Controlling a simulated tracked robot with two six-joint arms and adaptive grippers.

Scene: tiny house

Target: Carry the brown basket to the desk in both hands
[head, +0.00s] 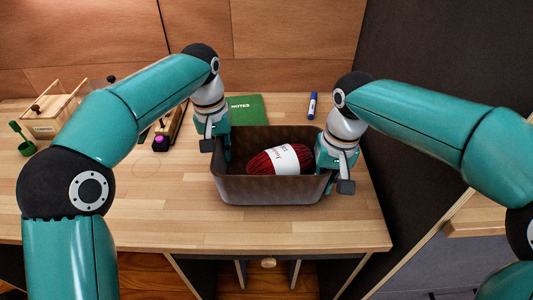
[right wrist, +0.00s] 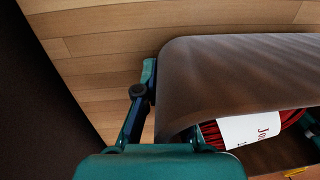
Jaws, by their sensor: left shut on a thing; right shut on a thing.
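The brown basket (head: 268,190) is at the right part of the wooden desk (head: 130,215), close to its front edge, upright. I cannot tell if its base touches the desktop. A dark red ball of yarn (head: 262,163) with a white label lies inside. My left gripper (head: 214,144) is shut on the basket's left wall. My right gripper (head: 337,176) is shut on its right wall. In the right wrist view the basket wall (right wrist: 225,70) fills much of the picture, with a finger beside it and the yarn (right wrist: 290,117) behind; the other finger is mostly hidden.
A green notebook (head: 246,108) and a blue marker (head: 312,105) lie behind the basket. A wooden box (head: 50,115), a green scoop-like item (head: 22,140) and a wooden item with a purple knob (head: 161,143) are at the left. A dark panel (head: 420,120) stands at the right. The front left desktop is clear.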

